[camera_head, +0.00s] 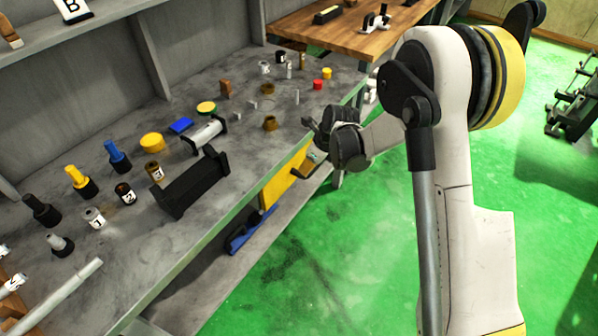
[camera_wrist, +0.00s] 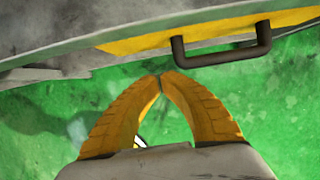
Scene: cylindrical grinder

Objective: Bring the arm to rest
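My arm (camera_head: 450,160) stands at the right of the head view and reaches left toward the front edge of the grey workbench (camera_head: 235,205). My gripper (camera_head: 310,124) is beside that edge. In the wrist view, the two ribbed yellow fingers of my gripper (camera_wrist: 159,77) lean together and meet at the tips. Nothing shows between them. Beyond the tips is a dark bar handle (camera_wrist: 222,55) on a yellow drawer front (camera_wrist: 140,42). The tips look close to the handle, but not around it. The yellow front (camera_head: 285,178) also shows in the head view.
The bench holds a black V-shaped block (camera_head: 190,188), a white cylindrical part (camera_head: 204,135), blue and yellow pieces, and several small bottles. A wooden table (camera_head: 345,30) stands behind. Green floor (camera_head: 330,260) is open in front. Dark equipment (camera_head: 575,105) stands at far right.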

